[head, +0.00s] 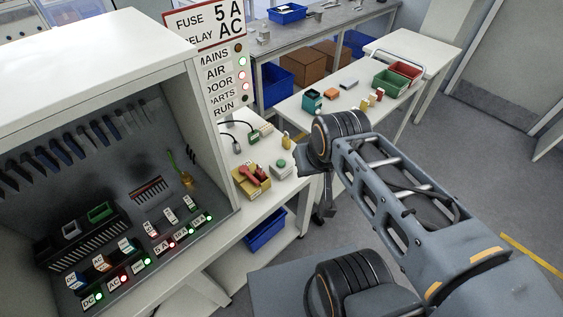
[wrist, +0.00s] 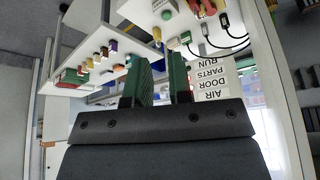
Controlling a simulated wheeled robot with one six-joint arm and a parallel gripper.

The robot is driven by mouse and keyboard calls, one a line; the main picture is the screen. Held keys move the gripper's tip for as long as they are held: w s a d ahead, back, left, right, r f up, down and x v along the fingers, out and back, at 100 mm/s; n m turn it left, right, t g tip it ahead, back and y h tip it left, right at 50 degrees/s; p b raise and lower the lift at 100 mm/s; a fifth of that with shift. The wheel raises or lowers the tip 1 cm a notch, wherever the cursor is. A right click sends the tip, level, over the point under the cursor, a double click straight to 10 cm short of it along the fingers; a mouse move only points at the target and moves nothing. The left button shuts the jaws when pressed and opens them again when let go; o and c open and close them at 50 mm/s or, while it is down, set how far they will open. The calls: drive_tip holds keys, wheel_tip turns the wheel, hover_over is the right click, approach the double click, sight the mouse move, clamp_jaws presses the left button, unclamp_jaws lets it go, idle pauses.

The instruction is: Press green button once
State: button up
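The green button (head: 281,163) is a round green cap on a small pale box. The box stands on the white bench beside the cabinet, near the bench's right edge in the head view. In the wrist view, where the scene appears upside down, what looks like the green button (wrist: 167,14) is at the top edge. My gripper shows in the wrist view (wrist: 162,78) with two dark green fingers apart and nothing between them. In the head view my wrist hides most of it; it is just right of the button, apart from it.
A yellow bin (head: 250,184) with red parts stands left of the button. A cabinet (head: 219,150) with a label panel and lit lamps rises at the left. Another white table (head: 328,112) behind holds small parts and green and red bins. Open floor lies right.

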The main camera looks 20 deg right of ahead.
clamp_jaws()
idle(1.4)
